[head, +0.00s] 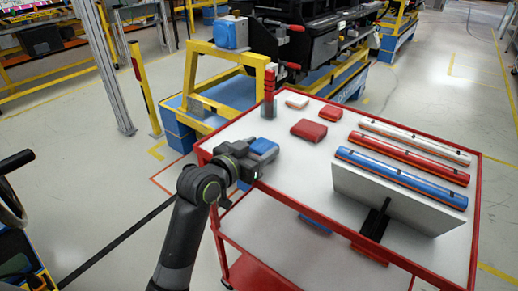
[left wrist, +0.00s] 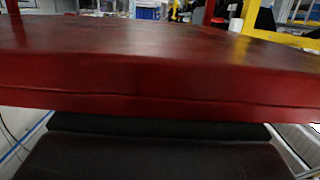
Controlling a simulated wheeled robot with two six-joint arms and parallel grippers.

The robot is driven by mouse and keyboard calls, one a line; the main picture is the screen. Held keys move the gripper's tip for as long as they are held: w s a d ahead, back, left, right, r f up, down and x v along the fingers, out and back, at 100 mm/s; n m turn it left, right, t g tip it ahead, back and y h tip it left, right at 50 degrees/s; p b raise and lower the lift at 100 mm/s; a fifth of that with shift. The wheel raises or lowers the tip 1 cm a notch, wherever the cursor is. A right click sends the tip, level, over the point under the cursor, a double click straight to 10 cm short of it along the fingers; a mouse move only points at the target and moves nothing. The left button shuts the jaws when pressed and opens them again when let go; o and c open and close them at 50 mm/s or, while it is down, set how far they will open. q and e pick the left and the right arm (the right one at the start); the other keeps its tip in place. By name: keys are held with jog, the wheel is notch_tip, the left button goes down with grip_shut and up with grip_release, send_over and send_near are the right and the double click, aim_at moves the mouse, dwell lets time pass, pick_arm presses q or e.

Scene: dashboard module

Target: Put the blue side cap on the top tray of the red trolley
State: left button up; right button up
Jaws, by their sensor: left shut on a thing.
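The blue side cap (head: 264,146) is at the jaws of my left gripper (head: 251,160), over the near left part of the trolley's top tray. My left gripper is shut on it. I cannot tell whether the cap touches the tray. The red trolley (head: 216,137) has a pale top tray (head: 292,158) with a red rim. In the left wrist view, a large dark red surface (left wrist: 160,75) fills the middle, above dark parts of my gripper; I cannot tell what it is. My right gripper is not in view.
On the tray are a red cap (head: 308,130), a white piece (head: 297,102), white, red and blue bars (head: 400,178) and a tilted pale panel (head: 385,200). A red upright (head: 270,84) stands at the back corner. Another blue block (head: 231,33) sits on a yellow stand (head: 226,53).

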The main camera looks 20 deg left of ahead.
pick_arm(q)
jog(key=shift+f, duration=0.15)
jog(key=o, duration=1)
jog(key=shift+r, duration=0.2)
jog(key=p+v, duration=0.1)
jog(key=v, duration=1.1)
